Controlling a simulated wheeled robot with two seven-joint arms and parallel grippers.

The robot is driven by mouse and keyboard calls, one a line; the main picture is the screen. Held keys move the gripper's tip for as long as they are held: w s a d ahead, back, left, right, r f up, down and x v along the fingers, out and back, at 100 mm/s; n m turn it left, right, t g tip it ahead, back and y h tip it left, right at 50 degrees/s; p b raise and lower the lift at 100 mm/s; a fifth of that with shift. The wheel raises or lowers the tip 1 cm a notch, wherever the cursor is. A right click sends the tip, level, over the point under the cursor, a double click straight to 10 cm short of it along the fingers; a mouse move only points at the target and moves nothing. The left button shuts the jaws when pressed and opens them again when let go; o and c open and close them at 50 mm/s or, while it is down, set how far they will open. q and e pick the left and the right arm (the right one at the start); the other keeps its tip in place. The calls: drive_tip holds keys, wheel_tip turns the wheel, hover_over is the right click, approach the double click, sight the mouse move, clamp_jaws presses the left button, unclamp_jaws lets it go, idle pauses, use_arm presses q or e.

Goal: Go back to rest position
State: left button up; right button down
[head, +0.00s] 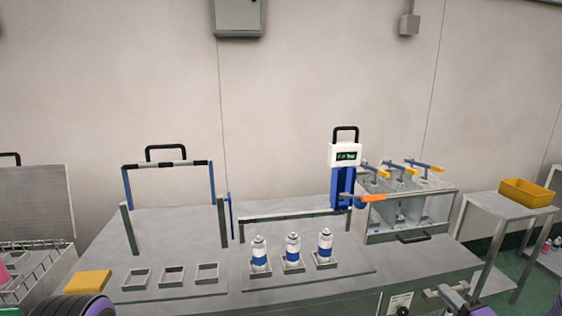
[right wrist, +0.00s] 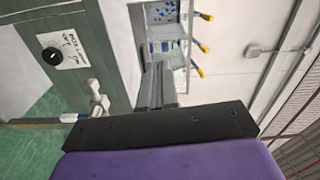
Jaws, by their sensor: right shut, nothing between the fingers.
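My right gripper (head: 441,292) is low at the right in the head view, in front of the bench edge, and partly cut off by the frame. In the right wrist view its fingers (right wrist: 157,85) are together, with nothing between them. Part of my left arm (head: 85,306) shows at the bottom left corner of the head view; its gripper is out of the frame. Three white cans with blue bands, the left (head: 259,255), middle (head: 293,251) and right one (head: 325,245), stand upright in square holders on the bench, away from the right gripper.
A crimping device with a display (head: 345,155) stands behind the cans. A clear box with orange-tipped levers (head: 410,213) is to its right. A yellow block (head: 88,281) and several empty square holders (head: 172,276) are at left. A side table holds a yellow bin (head: 527,192).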

drive_tip(key=s+a+f+n+g+h, duration=0.2)
drive_tip(key=s+f+n+g+h, duration=0.15)
drive_tip(key=f, duration=0.45)
drive_tip(key=s+a+f+n+g+h, duration=0.2)
drive_tip(key=s+a+f+g, duration=0.15)
drive_tip(key=f, duration=0.35)
drive_tip(key=s+a+f+n+g, duration=0.1)
drive_tip(key=s+a+f+g, duration=0.1)
drive_tip(key=s, duration=0.5)
drive_tip(key=s+a+f+n+g, duration=0.1)
drive_tip(key=s+a+f+g, duration=0.2)
drive_tip(key=s+f, duration=0.3)
drive_tip(key=s+a+f+n+g, duration=0.1)
drive_tip(key=s+a+f, duration=0.3)
drive_tip(key=s, duration=0.5)
drive_tip(key=shift+s+g, duration=0.35)
drive_tip(key=shift+g, duration=0.55)
drive_tip(key=shift+r+n+y, duration=0.1)
drive_tip(key=shift+n+y, duration=0.15)
